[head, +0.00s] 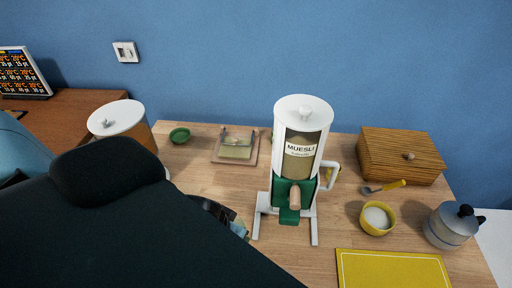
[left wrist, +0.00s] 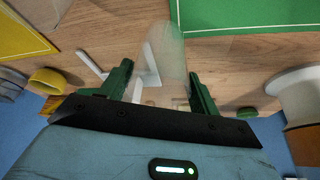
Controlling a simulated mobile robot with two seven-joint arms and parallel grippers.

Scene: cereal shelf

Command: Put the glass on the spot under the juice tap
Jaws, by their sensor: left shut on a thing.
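In the left wrist view the clear glass (left wrist: 163,62) stands out between the two green fingers of my left gripper (left wrist: 160,78), which is shut on it. In the head view my dark arm covers most of the gripper and the glass. A juice dispenser (head: 118,118) with a white lid and orange-brown body stands at the left; my arm hides its lower part, so its tap and the spot under it are not visible. A white and orange-brown thing, seemingly this dispenser, shows at the right edge of the left wrist view (left wrist: 297,82). My right gripper is out of view.
A muesli dispenser (head: 301,150) on white legs stands mid-table. Right of it are a wooden box (head: 400,155), yellow bowl (head: 377,228), moka pot (head: 450,228) and yellow board (head: 392,270). A green bowl (head: 179,135) and butter dish (head: 236,148) sit behind. A green mat (left wrist: 240,14) lies near the glass.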

